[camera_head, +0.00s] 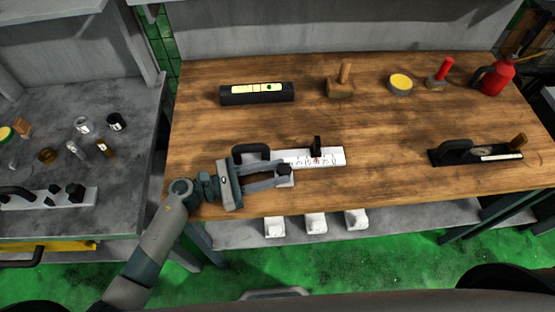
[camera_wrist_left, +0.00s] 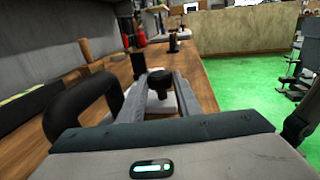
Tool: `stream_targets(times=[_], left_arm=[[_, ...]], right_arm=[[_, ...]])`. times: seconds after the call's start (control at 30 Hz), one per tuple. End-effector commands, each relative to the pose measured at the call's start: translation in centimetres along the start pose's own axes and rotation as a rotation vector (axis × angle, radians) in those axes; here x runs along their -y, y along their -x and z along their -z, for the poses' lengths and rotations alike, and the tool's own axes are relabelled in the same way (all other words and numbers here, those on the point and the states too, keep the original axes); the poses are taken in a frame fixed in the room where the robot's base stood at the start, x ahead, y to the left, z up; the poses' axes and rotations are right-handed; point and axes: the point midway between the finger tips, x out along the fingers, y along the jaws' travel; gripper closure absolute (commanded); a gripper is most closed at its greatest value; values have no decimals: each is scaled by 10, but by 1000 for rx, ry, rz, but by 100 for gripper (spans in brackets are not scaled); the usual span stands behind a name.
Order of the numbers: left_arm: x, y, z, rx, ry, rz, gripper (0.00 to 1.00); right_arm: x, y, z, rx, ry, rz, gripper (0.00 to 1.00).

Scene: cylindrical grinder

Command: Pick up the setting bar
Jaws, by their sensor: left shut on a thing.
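The setting bar, as I take it, is the white scaled bar (camera_head: 325,157) with black knobs and a black loop handle, lying near the front edge of the wooden bench. My left gripper (camera_head: 284,174) comes in from the left with its fingers closed around a black knob of the bar. The left wrist view shows this knob (camera_wrist_left: 160,84) between the fingertips, and the black loop handle (camera_wrist_left: 82,106) left of the fingers. The gripper covers part of the bar. Whether the bar is off the bench I cannot tell. My right gripper is not in view.
A black level (camera_head: 257,94), a wooden block (camera_head: 340,88), a yellow-topped tin (camera_head: 400,84) and a red can (camera_head: 495,78) stand at the back. A black tool (camera_head: 468,153) lies at right. A grey table (camera_head: 105,170) at left holds jars. The bench middle (camera_head: 385,125) is clear.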

Motion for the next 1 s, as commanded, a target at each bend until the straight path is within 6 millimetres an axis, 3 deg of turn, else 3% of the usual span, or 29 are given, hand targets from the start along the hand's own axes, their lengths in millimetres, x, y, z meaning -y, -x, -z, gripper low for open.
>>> stream_targets(times=[0.37, 0.63, 1.0], left_arm=[[-1, 0, -10, 3, -5, 0, 100], [0, 0, -40, 3, -9, 2, 100], [24, -64, -83, 7, -7, 2, 100]], right_arm=[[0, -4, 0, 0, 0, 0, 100], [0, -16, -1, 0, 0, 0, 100], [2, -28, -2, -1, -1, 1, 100]])
